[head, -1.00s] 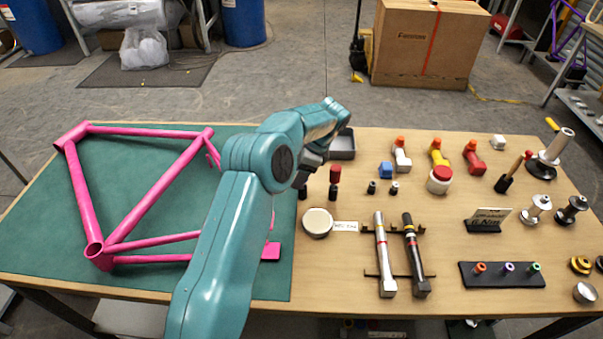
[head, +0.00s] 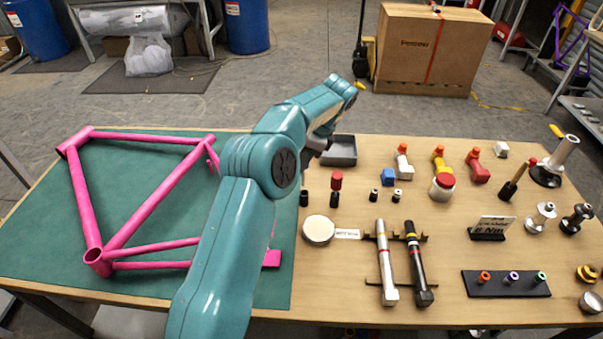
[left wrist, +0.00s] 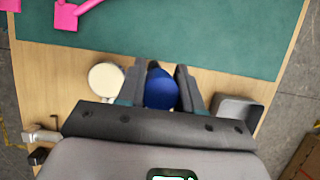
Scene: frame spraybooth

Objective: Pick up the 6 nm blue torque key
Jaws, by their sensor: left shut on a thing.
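The blue torque key (left wrist: 161,90) shows in the left wrist view as a rounded blue cap between the two dark fingers of my left gripper (left wrist: 162,74), which is shut on it. In the head view my left gripper (head: 316,148) is partly hidden by my arm, and the blue key cannot be made out there. A black holder (head: 304,198) with no key showing stands on the table below the gripper. Beside it, a red-topped key (head: 336,181) stands in another black holder (head: 335,199). My right gripper is not in view.
A grey tray (head: 343,161) lies near the table's back edge. A cream disc (head: 319,230) and two torque wrenches (head: 388,262) lie in front. A pink frame (head: 146,204) rests on the green mat (head: 130,288). A sign (head: 490,229) stands at right.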

